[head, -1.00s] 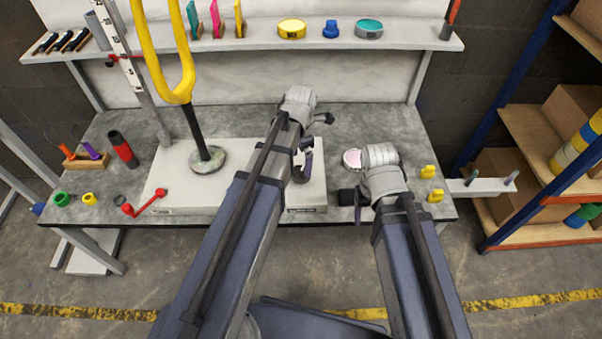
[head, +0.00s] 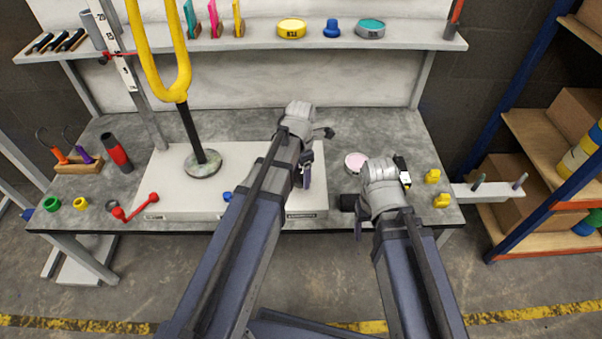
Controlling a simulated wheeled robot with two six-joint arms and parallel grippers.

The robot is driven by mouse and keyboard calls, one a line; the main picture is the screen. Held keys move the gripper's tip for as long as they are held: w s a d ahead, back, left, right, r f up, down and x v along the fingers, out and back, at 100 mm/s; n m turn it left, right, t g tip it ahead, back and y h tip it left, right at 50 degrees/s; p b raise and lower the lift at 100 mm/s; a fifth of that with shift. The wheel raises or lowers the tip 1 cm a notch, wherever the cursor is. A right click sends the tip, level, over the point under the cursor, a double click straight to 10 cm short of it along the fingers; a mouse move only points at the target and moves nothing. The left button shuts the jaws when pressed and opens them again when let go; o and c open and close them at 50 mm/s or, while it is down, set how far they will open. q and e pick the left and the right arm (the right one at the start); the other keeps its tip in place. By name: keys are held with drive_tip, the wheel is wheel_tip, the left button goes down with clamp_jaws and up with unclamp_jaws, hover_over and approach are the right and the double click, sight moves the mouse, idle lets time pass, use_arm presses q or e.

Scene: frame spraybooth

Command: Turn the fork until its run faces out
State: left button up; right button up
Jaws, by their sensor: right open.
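The yellow fork (head: 178,92) stands upright on a black stem (head: 192,133) and a round mottled foot (head: 203,164). The foot rests on the white block at the left of the bench. The fork's two prongs rise out past the top edge of the picture. My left gripper (head: 308,150) is right of the fork, apart from it. Its wrist hides most of it, so its jaws do not show clearly. My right gripper (head: 379,186) is open over the right part of the bench, far from the fork, with its jaws partly hidden by the wrist.
The white block (head: 165,206) carries a red crank (head: 137,208) at its front. A white ruler post (head: 124,72) stands behind the fork. Yellow pieces (head: 433,176) and a round pinkish disc (head: 355,161) lie on the right. A shelf (head: 265,44) runs along the back.

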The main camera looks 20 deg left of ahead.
use_arm(q)
drive_tip(key=c, duration=0.8)
